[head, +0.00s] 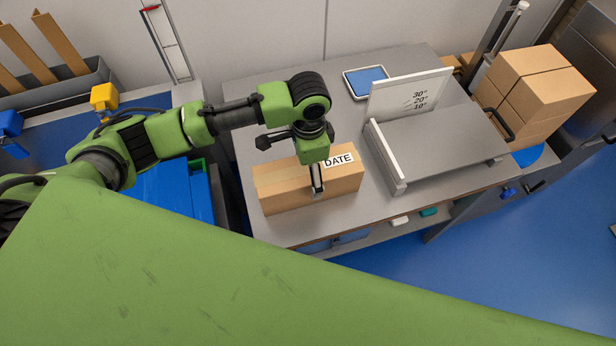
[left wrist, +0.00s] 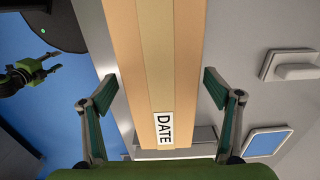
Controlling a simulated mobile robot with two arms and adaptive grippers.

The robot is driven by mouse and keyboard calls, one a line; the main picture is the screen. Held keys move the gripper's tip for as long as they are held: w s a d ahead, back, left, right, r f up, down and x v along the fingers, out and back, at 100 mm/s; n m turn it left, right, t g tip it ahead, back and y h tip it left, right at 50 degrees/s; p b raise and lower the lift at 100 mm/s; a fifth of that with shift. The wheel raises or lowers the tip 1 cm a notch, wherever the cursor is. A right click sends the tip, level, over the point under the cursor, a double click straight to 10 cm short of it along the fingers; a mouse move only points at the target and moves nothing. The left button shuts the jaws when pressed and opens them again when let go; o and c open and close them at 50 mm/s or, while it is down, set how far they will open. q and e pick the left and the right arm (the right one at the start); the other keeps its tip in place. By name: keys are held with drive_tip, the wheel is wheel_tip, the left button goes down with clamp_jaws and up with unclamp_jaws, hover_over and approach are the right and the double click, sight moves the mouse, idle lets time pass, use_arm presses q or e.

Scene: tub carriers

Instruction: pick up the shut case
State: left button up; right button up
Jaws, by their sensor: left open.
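The shut case is a brown cardboard box (head: 285,193) with a lengthwise tape strip and a white DATE label (head: 339,160). It lies on the grey table, near its front left. My left gripper (head: 316,178) is over the box, pointing down, with one finger in front of its near side; the far finger is hidden. In the left wrist view the box (left wrist: 147,50) runs between the two fingers of my open left gripper (left wrist: 159,78), with a gap on each side.
A grey sloped stand (head: 440,145) with a white angle board (head: 408,95) is right of the box. A blue-screened tablet (head: 366,81) lies behind. Stacked cartons (head: 540,85) stand at the right. A blue bin (head: 170,187) is left, below the table edge.

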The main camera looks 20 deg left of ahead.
use_arm(q)
drive_tip(key=shift+f, duration=0.3)
drive_tip(key=shift+f+p, duration=0.45)
drive_tip(key=shift+f, duration=1.95)
drive_tip(key=c, duration=1.6)
drive_tip(key=shift+w+r, duration=0.1)
drive_tip(key=shift+w, duration=0.05)
drive_tip(key=c, duration=0.5)
use_arm(e)
drive_tip(key=shift+w+a+r, duration=0.25)
drive_tip(key=shift+w+r, duration=0.2)
drive_tip(key=shift+r, duration=0.05)
